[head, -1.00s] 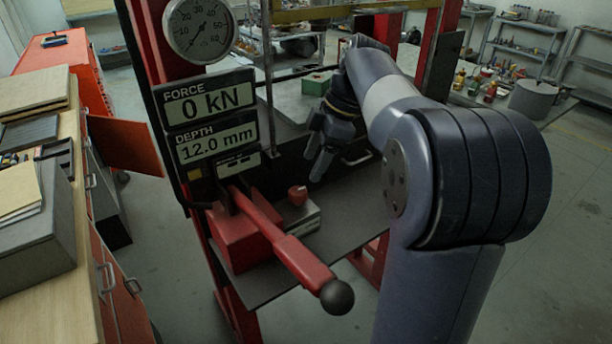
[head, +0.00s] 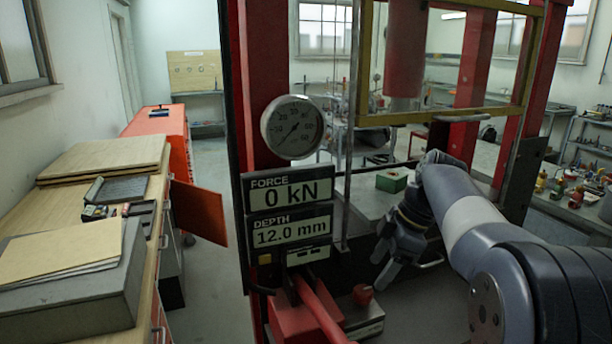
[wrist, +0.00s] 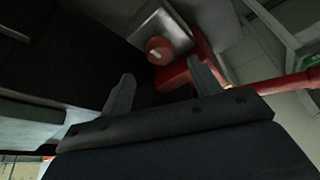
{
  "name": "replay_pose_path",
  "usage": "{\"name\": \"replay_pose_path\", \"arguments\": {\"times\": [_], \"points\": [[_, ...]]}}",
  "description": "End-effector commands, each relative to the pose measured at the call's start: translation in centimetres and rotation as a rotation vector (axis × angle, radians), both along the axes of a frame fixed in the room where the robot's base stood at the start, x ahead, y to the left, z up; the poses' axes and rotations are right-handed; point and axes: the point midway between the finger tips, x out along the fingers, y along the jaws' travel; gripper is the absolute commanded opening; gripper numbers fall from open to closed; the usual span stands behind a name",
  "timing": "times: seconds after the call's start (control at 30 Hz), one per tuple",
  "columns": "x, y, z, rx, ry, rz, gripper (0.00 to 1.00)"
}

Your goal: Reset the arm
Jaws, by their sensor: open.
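My gripper (head: 385,272) hangs from my arm in front of the red press, right of the readout panel. It is open and empty, with its fingers pointing down. In the wrist view the two fingers of my gripper (wrist: 160,88) stand apart with nothing between them. Beyond them are a red knob (wrist: 158,50) on a grey block (wrist: 163,28) and a red pump base (wrist: 195,70). In the head view the red lever (head: 318,308) slopes down out of the picture, and the red knob (head: 362,294) sits right of it, apart from my gripper.
The pressure gauge (head: 292,127) hangs above the display (head: 290,210), which reads 0 kN and 12.0 mm. A green box (head: 392,180) rests behind my gripper. A wooden bench (head: 125,225) with boards and a folder stands at left. Open floor lies between bench and press.

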Motion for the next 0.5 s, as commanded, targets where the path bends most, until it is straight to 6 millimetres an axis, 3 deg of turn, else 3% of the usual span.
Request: {"name": "replay_pose_path", "arguments": {"times": [0.3, 0.5], "points": [[0.3, 2.1, -5.0, 0.0, 0.001, 0.002, 0.59], [0.3, 2.4, -5.8, 0.0, -0.002, -0.028, 0.59]]}}
